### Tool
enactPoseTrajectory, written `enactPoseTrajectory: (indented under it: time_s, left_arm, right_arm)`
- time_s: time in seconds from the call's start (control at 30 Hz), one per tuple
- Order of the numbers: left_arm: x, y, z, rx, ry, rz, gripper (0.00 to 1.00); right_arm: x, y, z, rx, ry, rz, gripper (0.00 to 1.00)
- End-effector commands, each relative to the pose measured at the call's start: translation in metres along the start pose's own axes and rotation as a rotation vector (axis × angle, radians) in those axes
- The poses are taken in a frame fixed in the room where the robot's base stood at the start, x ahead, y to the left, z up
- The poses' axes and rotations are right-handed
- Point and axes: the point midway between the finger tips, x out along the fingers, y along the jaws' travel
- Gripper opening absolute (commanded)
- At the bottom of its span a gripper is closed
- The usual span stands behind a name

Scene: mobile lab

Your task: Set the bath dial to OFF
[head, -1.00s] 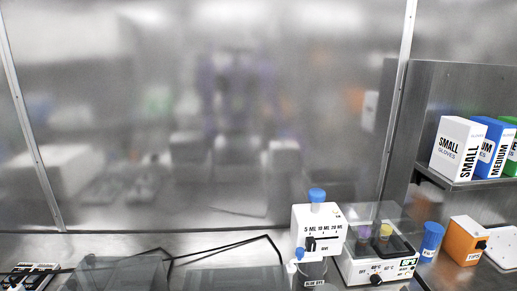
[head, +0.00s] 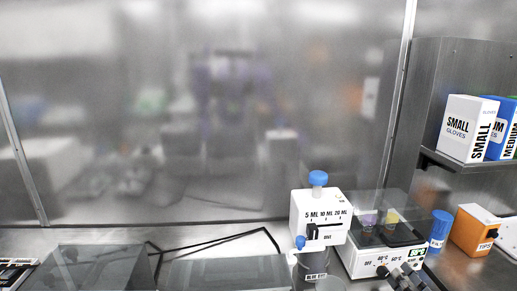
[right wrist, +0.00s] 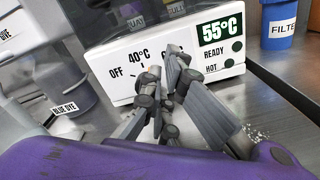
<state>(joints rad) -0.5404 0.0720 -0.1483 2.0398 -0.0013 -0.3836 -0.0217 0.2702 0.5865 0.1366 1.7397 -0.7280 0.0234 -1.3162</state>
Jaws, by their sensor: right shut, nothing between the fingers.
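The white water bath (head: 360,262) stands at the lower right of the head view, with a clear lid. Its front shows in the right wrist view (right wrist: 118,88), with the labels OFF, 40°C and a partly covered one. Its display (right wrist: 221,28) reads 55°C. The black dial (head: 382,271) is small in the head view; in the right wrist view the fingers cover most of it, and its pointer cannot be read. My right gripper (right wrist: 165,78) is shut and empty, right in front of the dial; contact cannot be told. It also shows at the head view's lower edge (head: 408,276). My left gripper is not in view.
A white dispenser (head: 319,215) with a blue cap stands left of the bath, beside a blue dye bottle (head: 318,280). A blue filter container (head: 440,230) and an orange tips box (head: 474,230) are to the right. Glove boxes (head: 467,127) sit on a shelf above.

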Motion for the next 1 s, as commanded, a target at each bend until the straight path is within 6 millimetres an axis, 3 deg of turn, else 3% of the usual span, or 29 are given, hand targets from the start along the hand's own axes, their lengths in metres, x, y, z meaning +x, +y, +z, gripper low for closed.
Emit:
enactPoseTrajectory:
  time_s: [0.2, 1.0]
  left_arm:
    - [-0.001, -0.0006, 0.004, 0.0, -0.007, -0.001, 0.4]
    - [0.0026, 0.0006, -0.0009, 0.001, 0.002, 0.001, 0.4]
  right_arm:
    - [0.0094, 0.0009, 0.0008, -0.001, -0.001, 0.002, 0.0]
    - [0.0112, 0.0084, -0.0014, 0.002, -0.003, 0.015, 0.0]
